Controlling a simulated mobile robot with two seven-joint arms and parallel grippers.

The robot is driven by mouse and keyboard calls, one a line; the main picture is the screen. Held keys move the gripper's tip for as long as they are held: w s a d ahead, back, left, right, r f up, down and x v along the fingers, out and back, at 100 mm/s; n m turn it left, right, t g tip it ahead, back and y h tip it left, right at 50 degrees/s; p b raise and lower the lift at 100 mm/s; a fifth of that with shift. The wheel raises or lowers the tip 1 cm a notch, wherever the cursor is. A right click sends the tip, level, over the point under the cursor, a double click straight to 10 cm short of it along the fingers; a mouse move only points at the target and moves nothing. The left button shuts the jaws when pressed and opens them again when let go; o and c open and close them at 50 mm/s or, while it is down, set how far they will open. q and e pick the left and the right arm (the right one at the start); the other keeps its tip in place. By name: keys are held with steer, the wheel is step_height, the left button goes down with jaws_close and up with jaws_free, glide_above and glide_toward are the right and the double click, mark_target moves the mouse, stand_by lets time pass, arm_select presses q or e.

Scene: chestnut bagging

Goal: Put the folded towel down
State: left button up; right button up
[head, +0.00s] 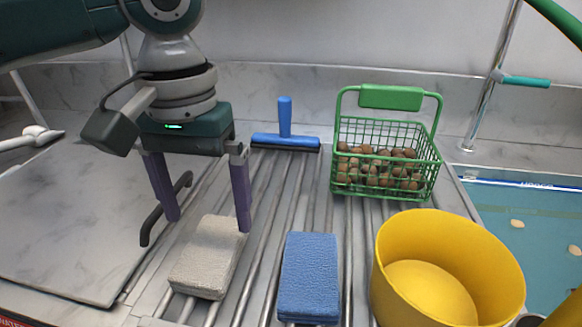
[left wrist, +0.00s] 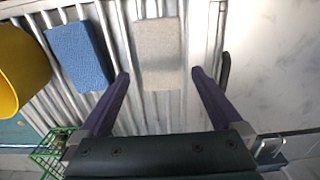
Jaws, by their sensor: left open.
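A beige folded towel (head: 208,258) lies flat on the ribbed metal drainboard, and it also shows in the left wrist view (left wrist: 158,50). A similar blue folded cloth (head: 309,277) lies to its right, apart from it, also seen in the left wrist view (left wrist: 77,57). My left gripper (head: 207,225) is open and points down at the far end of the beige towel. In the left wrist view its fingertips (left wrist: 160,73) stand apart on either side of the towel, with nothing clamped between them. My right gripper is not in view.
A green wire basket (head: 385,192) of brown chestnuts stands at the back right. A yellow bowl (head: 503,262) stands at the front right. A dark bent handle (head: 148,232) is beside the left finger. A marble slab (head: 70,235) lies left.

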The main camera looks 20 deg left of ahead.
mark_target(214, 242)
arm_select(q)
step_height(214, 242, up, 7)
steer(key=s+d+f+m+h, duration=0.1)
steer(key=s+d+f, duration=0.1)
steer(key=d, duration=0.1)
steer(key=s+d+f+m+t, duration=0.1)
steer(key=s+d+f+m, duration=0.1)
steer(key=d+f, duration=0.1)
steer(key=s+d+f+m+h+p, duration=0.1)
steer(key=s+d+f, duration=0.2)
steer(key=d, duration=0.1)
steer(key=shift+m+t+h, duration=0.3)
steer(key=shift+m+t, duration=0.1)
steer(key=s+a+f+t+y, duration=0.1)
steer(key=s+a+y, duration=0.1)
steer(key=s+a, duration=0.4)
steer(key=s, duration=0.3)
steer(key=shift+s+a+f+t, duration=0.35)
steer(key=shift+a+f+t, duration=0.05)
